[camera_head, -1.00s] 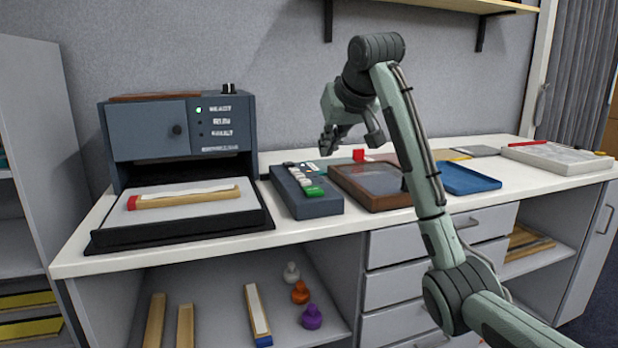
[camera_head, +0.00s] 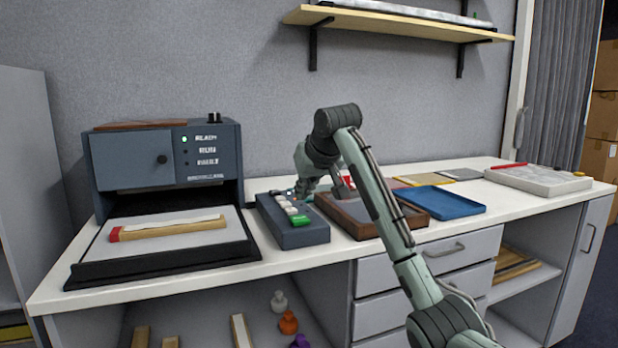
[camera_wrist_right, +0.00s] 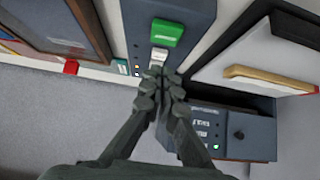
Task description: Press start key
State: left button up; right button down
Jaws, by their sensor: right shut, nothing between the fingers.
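The dark blue-grey key box (camera_head: 300,237) stands on the table with a row of keys on top. The green key (camera_head: 300,221) is at its near end, and several white keys run behind it; I cannot read a start label. In the right wrist view the green key (camera_wrist_right: 166,33) is at the top, with a white key (camera_wrist_right: 158,57) just below it. My right gripper (camera_wrist_right: 163,76) is shut and empty, its fingertips over the key row beside that white key; contact cannot be told. In the head view the right gripper (camera_head: 298,194) hides the far keys. My left gripper is not in view.
A grey machine (camera_head: 160,158) with a lit green lamp stands left of the key box, a wood-and-red bar (camera_head: 168,229) on its bed. A brown framed tray (camera_head: 358,226) stands close on the right, then a blue tray (camera_head: 445,202).

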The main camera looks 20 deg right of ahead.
aim_at(298, 216)
jog(key=f, duration=0.3)
jog(key=shift+w+f, duration=0.35)
jog(key=shift+f, duration=0.05)
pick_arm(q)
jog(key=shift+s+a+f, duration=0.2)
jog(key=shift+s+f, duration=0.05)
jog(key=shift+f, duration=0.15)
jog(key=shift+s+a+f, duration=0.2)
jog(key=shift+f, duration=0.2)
pick_arm(e)
jog(key=shift+f, duration=0.45)
